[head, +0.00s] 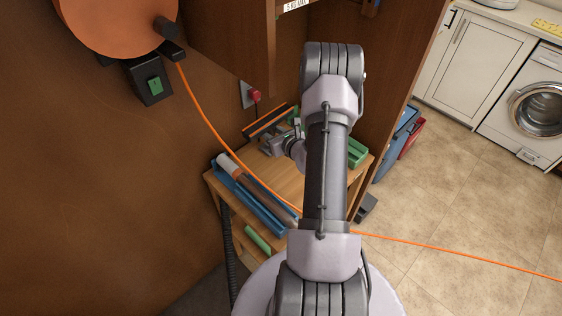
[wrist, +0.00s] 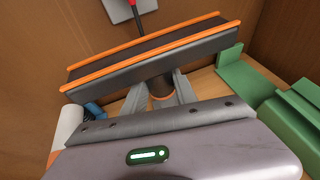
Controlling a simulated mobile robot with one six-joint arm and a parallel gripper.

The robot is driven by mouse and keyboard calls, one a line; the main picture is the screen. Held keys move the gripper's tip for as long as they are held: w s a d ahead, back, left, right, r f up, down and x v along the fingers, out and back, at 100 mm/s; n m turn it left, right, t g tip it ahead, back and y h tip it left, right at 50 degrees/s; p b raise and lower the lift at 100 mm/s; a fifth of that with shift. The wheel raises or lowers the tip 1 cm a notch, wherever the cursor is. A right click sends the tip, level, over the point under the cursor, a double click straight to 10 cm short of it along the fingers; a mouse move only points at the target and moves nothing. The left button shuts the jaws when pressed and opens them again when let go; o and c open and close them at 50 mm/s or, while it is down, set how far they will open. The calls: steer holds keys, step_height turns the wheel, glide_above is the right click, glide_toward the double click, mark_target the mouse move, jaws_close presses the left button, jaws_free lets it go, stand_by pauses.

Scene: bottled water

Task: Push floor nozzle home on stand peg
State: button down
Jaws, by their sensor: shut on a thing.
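The floor nozzle (wrist: 150,55), a long dark grey bar with orange edges, lies across the upper part of the wrist view, tilted up to the right. It also shows in the head view (head: 266,121), just beyond my gripper, near the wooden back wall. My gripper (wrist: 161,93) is shut on the nozzle's short dark neck, which has an orange ring at its lower end. In the head view my gripper (head: 276,143) is small and partly hidden by my arm. I cannot make out the stand peg, so I cannot tell how the nozzle sits on it.
A wooden stand top (head: 225,187) carries a blue tray (head: 258,208) with a white and brown tube. Green holders (wrist: 285,110) stand right of the nozzle. A wall socket with a red plug (head: 253,96) is behind. An orange cable (head: 215,133) crosses the stand.

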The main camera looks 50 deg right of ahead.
steer(key=shift+w+d, duration=0.1)
steer(key=shift+w, duration=0.2)
steer(key=shift+f+b, duration=1.95)
steer(key=shift+f, duration=0.75)
steer(key=shift+f+b, duration=0.65)
steer(key=shift+b, duration=0.05)
steer(key=shift+s, duration=0.1)
steer(key=c, duration=0.9)
jaws_free()
steer(key=shift+s+r, duration=0.1)
steer(key=p+v, duration=0.4)
steer(key=v, duration=1.3)
